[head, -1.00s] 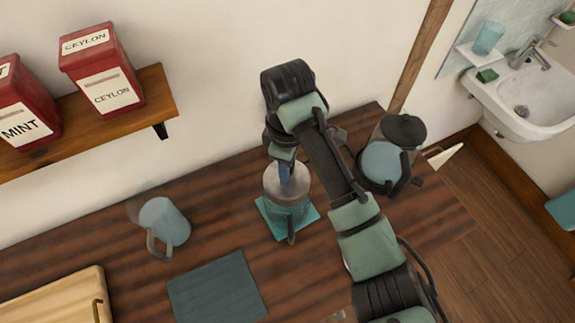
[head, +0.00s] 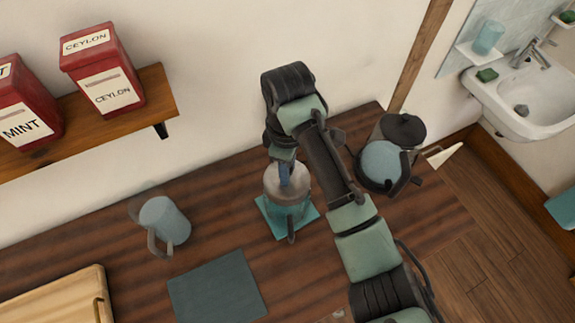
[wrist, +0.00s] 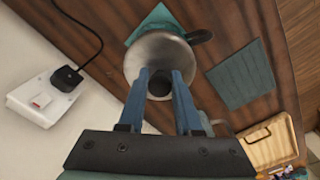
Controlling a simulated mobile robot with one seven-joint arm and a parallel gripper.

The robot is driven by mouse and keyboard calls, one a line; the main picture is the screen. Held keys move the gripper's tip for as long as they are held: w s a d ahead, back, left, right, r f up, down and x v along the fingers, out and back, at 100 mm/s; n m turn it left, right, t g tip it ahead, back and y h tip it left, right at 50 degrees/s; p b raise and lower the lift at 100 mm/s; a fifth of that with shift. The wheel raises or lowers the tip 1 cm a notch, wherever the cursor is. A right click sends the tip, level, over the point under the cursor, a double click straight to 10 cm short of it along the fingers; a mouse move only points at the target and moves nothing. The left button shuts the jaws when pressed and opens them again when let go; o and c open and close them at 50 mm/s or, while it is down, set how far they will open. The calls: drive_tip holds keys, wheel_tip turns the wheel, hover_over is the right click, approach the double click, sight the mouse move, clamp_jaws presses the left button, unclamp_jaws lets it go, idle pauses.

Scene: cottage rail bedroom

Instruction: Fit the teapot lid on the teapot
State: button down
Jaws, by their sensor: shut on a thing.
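The teapot (head: 289,213) is a teal, glassy-looking pot with a dark handle, standing on a teal mat (head: 268,222) on the wooden counter. The lid (head: 277,183) is a silvery disc at the top of the teapot; it also shows in the wrist view (wrist: 150,47) with a dark knob (wrist: 159,84). My gripper (wrist: 159,82) is shut on the knob, with one blue finger on each side. In the head view my gripper (head: 284,174) points down over the teapot. The lid hides the teapot's opening, so I cannot tell whether it is fully seated.
A flat dark mat (head: 217,290) and a wooden board (head: 60,300) lie in front. Red tins (head: 103,70) stand on the wall shelf (head: 150,100).

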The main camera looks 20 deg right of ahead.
drive_tip(key=shift+f+b, duration=0.65)
drive_tip(key=shift+f, duration=0.6)
drive_tip(key=shift+f, duration=0.2)
drive_tip(key=c, duration=0.5)
unclamp_jaws()
drive_tip(key=shift+r, duration=0.1)
wheel_tip(320, 180, up, 11)
drive_tip(key=p, duration=0.4)
drive_tip(key=shift+d, duration=0.1)
drive_tip(key=shift+r, duration=0.9)
